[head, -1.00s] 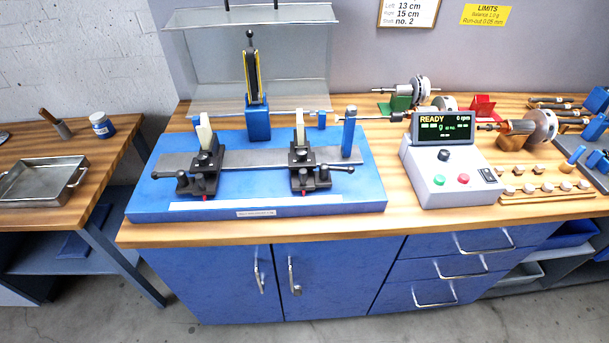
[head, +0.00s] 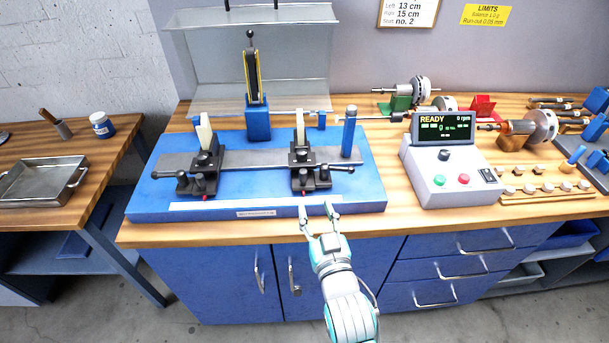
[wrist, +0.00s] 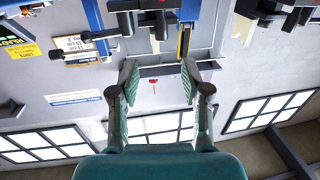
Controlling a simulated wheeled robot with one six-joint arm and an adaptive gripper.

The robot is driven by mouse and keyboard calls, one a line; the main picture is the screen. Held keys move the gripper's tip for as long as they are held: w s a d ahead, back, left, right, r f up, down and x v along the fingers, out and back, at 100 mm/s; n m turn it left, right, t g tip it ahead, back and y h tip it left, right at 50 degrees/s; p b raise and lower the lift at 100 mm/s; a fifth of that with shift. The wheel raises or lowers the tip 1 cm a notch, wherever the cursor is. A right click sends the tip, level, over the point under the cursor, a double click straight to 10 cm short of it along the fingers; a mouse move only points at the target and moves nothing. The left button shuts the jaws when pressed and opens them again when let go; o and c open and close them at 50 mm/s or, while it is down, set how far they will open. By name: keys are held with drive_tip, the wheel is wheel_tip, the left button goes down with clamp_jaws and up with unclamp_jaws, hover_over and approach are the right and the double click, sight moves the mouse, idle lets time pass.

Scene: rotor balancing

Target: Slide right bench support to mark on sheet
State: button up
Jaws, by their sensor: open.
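The right bench support (head: 300,157), a black block with a pale upright plate and a side lever, stands on the grey rail (head: 250,160) of the blue balancing bench (head: 150,205). Its red pointer points down to the white scale strip (head: 230,205); the scale's marks are too small to read. The left support (head: 203,165) stands on the same rail. The sheet (head: 408,12) on the wall reads left 13 cm, right 15 cm, no. 2. My gripper (head: 317,210) is open and empty at the bench's front edge, just in front of the right support. In the wrist view, a red pointer (wrist: 153,82) shows between the fingers.
A grey control box (head: 450,180) showing READY and 0 rpm stands right of the bench. A clear guard (head: 290,60) and a blue post (head: 257,122) are behind the supports. A rotor (head: 541,127) and several small weights lie further right.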

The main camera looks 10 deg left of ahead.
sight(304, 175)
drive_tip(key=x, duration=1.1)
drive_tip(key=shift+r, duration=0.25)
drive_tip(key=shift+c, duration=0.2)
clamp_jaws()
